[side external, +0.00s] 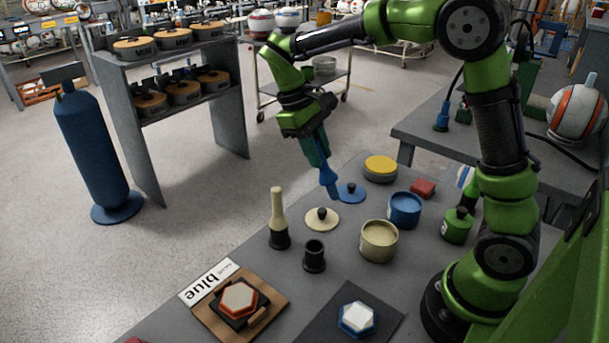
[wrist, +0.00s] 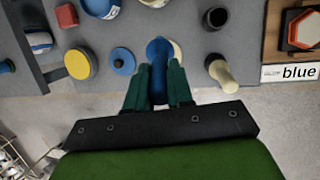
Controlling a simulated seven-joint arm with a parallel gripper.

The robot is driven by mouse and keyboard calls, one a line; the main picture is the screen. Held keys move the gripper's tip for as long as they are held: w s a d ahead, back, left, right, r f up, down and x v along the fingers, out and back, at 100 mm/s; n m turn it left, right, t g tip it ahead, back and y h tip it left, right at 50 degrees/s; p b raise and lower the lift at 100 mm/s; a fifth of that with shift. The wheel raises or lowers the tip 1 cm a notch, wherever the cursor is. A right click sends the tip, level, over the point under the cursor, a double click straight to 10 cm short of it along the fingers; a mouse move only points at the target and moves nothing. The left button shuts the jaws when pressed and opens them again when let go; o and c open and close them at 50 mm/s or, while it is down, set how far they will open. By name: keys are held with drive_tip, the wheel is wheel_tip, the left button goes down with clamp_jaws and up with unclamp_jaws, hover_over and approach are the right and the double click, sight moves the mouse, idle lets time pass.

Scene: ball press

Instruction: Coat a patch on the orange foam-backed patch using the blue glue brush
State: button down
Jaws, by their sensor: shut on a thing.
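My gripper (side external: 316,158) is shut on the blue glue brush (side external: 328,180), which points down, slightly tilted, near the blue lid (side external: 350,192). In the wrist view the brush (wrist: 157,72) sits between my fingers; its gap to the table and any glue on it cannot be told. The orange foam-backed patch (side external: 239,298), a hexagon with a pale top, lies on a wooden board (side external: 272,325) by a card (side external: 208,281) reading "blue". It is also at the wrist view's right edge (wrist: 304,28), away from my gripper. The blue pot (side external: 405,210) stands open right of the brush.
A cream brush (side external: 277,212) stands in a black holder, beside an empty holder (side external: 314,256). A cream pot (side external: 379,242), cream lid (side external: 322,218), yellow-topped tin (side external: 380,168), red block (side external: 423,188) and green bottle (side external: 457,226) stand around. A blue-edged patch (side external: 356,318) lies on a dark mat.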

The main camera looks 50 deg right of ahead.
drive_tip(key=shift+a+r, duration=0.1)
drive_tip(key=shift+a, duration=0.35)
wheel_tip(320, 180, up, 12)
drive_tip(key=s+a+t+y, duration=0.2)
drive_tip(key=s+a+t, duration=0.1)
drive_tip(key=a, duration=2.5)
wheel_tip(320, 180, down, 10)
drive_tip(key=shift+f, duration=0.2)
